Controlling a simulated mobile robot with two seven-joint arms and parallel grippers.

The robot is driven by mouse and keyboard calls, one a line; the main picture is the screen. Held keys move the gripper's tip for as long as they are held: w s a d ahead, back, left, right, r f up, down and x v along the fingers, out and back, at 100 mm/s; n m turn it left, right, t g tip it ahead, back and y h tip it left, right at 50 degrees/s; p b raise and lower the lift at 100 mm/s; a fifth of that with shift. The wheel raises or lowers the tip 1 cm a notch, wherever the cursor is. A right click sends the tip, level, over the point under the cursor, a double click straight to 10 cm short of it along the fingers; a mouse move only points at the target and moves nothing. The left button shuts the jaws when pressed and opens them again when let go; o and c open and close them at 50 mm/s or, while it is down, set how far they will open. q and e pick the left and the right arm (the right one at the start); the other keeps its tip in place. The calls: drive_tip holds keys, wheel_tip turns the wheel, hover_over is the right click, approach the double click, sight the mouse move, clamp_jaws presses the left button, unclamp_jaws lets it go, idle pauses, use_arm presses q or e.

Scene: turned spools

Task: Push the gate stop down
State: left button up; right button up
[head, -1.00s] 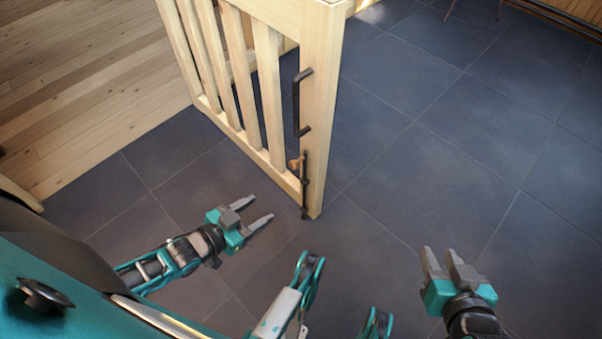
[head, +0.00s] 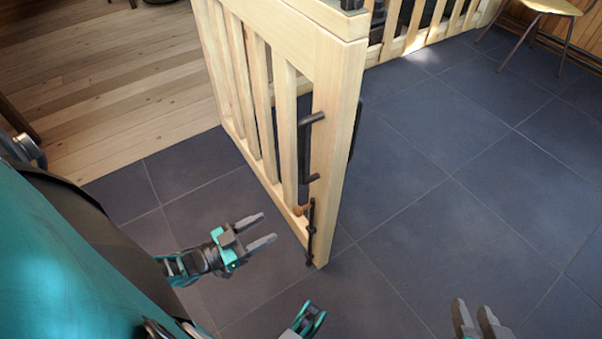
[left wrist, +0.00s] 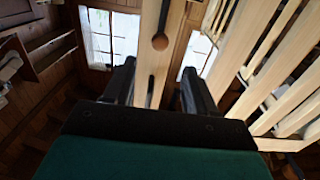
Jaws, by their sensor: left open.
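The gate stop (head: 311,235) is a dark upright rod low on the end post of the pale wooden gate (head: 336,140). Its brown round knob (head: 301,210) sticks out to the left near the rod's top. The knob also shows in the left wrist view (left wrist: 160,42), beyond and between the fingers. My left gripper (head: 269,227) is open and empty, to the left of the stop and apart from it, with its fingers pointing toward the post. My right gripper (head: 473,304) is at the bottom right, fingers apart, empty and away from the gate.
A dark pull handle (head: 306,148) sits on the post above the stop. The gate's slats stand behind my left gripper. Dark floor tiles (head: 440,210) are clear to the right. A chair (head: 545,8) stands at the far top right.

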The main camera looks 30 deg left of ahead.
sight(295, 213)
use_arm(q)
drive_tip(key=b+x, duration=0.1)
drive_tip(key=x, duration=0.9)
drive_tip(key=shift+w+d, duration=0.15)
drive_tip(key=shift+w, duration=0.1)
clamp_jaws()
